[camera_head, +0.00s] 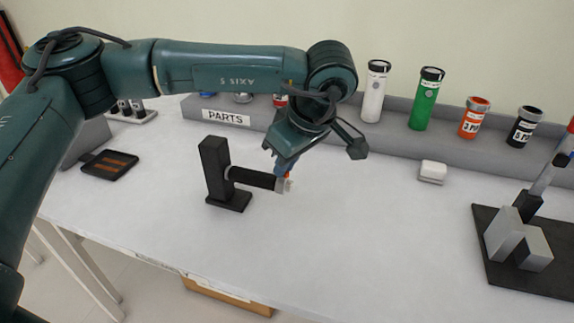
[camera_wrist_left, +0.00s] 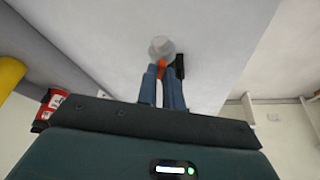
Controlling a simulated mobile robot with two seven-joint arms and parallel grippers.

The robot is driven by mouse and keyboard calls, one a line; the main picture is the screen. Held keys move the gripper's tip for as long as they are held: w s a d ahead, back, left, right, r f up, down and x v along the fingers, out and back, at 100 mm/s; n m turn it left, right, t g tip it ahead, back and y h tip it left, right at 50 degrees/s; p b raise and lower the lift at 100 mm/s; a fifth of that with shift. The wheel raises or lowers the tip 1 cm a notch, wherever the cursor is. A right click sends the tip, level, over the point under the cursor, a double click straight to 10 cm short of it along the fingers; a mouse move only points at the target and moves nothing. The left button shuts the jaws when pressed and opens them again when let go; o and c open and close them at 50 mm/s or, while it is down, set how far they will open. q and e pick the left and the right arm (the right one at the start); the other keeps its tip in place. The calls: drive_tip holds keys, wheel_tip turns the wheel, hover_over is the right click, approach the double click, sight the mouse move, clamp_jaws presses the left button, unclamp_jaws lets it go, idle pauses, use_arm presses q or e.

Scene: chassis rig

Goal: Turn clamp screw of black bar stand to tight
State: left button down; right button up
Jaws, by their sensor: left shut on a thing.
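The black bar stand (camera_head: 213,166) stands upright on the table, left of the middle in the head view. Its black bar (camera_head: 252,178) sticks out to the right. At the bar's right end is the clamp screw (camera_head: 289,186), a small pale piece with a bit of orange, partly hidden by my gripper. My left gripper (camera_head: 283,177) comes down from above onto it. In the left wrist view the blue fingers (camera_wrist_left: 163,84) are shut on the orange part, with a round grey piece (camera_wrist_left: 161,46) just beyond. The screw's exact angle cannot be told. My right gripper is out of view.
A grey ledge (camera_head: 340,122) with a PARTS label and several containers runs along the back. A small white block (camera_head: 433,171) lies right of the stand. A dark plate (camera_head: 500,277) bearing grey blocks is at the far right. The front middle table is clear.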

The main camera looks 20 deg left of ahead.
use_arm(q)
drive_tip(key=m+b, duration=0.1)
drive_tip(key=m, duration=0.1)
drive_tip(key=m+t+h+b, duration=0.1)
drive_tip(key=shift+s+a+f+m, duration=0.1)
drive_tip(key=shift+s+a+m, duration=0.05)
drive_tip(key=shift+m, duration=0.25)
drive_tip(key=m+t+b, duration=0.1)
drive_tip(key=m, duration=0.1)
drive_tip(key=shift+a+m+h, duration=0.1)
drive_tip(key=shift+m+h, duration=0.3)
drive_tip(key=m+h+b, duration=0.1)
drive_tip(key=m, duration=0.2)
drive_tip(key=shift+s+a+b, duration=0.1)
drive_tip(key=shift+b, duration=0.2)
drive_tip(key=shift+a+m+t+h+b, duration=0.15)
drive_tip(key=shift+m+h+b, duration=0.15)
drive_tip(key=shift+m, duration=0.55)
drive_tip(key=shift+m+t+h+b, duration=0.2)
drive_tip(key=shift+m+h, duration=0.2)
drive_tip(key=shift+m, duration=0.45)
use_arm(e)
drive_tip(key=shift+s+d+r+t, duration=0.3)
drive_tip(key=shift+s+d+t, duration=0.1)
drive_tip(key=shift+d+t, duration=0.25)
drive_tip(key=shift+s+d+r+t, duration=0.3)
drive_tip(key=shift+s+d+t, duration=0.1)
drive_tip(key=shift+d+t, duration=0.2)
